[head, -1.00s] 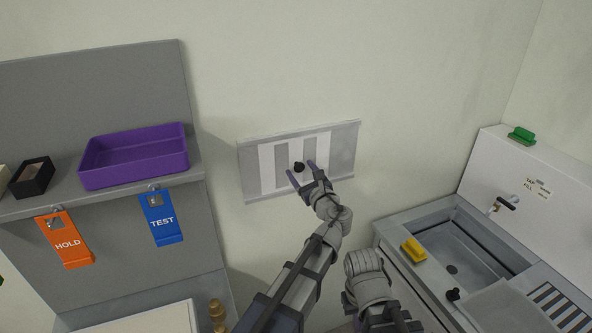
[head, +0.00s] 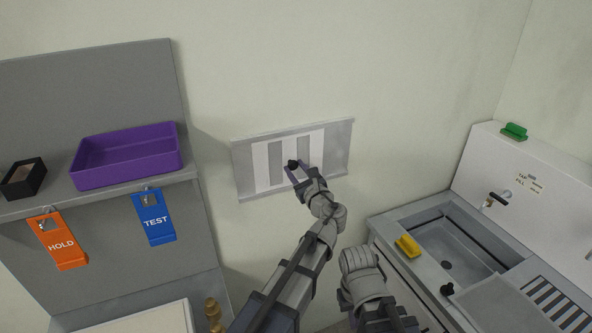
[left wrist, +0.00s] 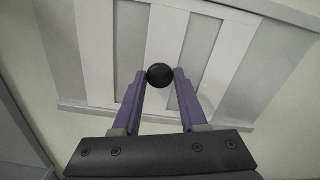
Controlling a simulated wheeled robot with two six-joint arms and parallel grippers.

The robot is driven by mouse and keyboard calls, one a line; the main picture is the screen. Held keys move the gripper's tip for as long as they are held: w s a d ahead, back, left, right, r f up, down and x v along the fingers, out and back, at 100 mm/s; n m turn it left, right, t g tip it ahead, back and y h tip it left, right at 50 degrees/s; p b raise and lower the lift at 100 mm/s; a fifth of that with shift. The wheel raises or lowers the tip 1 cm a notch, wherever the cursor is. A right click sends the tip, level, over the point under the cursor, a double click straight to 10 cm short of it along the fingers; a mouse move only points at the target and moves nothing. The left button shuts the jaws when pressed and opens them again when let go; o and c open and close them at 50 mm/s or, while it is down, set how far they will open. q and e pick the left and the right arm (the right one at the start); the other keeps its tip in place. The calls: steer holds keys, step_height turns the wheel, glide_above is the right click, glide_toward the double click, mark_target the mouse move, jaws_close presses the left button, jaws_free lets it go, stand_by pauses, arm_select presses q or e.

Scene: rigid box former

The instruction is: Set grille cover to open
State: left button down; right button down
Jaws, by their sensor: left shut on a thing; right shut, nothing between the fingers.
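The grille cover (head: 277,163) is a white plate with grey vertical slots and a black knob (head: 292,164). It sits in a grey wall frame (head: 341,150), with bare grey at both ends. My left gripper (head: 296,170) is at the cover with its purple fingers closed on the knob. In the left wrist view the knob (left wrist: 160,75) is between the fingertips, and the white slats of the cover (left wrist: 163,40) show behind it. My right arm shows at the lower middle of the head view, but its fingers are not visible.
A grey shelf (head: 194,172) at left holds a purple tray (head: 125,157) and a black box (head: 23,178). An orange HOLD tag (head: 62,243) and a blue TEST tag (head: 154,219) hang below. A sink (head: 445,250) with a yellow sponge (head: 407,246) stands at right.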

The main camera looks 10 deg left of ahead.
mark_target(304, 157)
stand_by(0.8)
arm_select(q)
steer(key=w+d, duration=0.1)
steer(key=d, duration=0.1)
steer(key=w+d, duration=0.1)
steer(key=d, duration=0.1)
steer(key=shift+w, duration=0.35)
steer(key=shift+s, duration=0.1)
steer(key=shift+c, duration=2.2)
jaws_free()
steer(key=shift+r, duration=0.15)
step_height(304, 157, up, 10)
steer(key=p, duration=1)
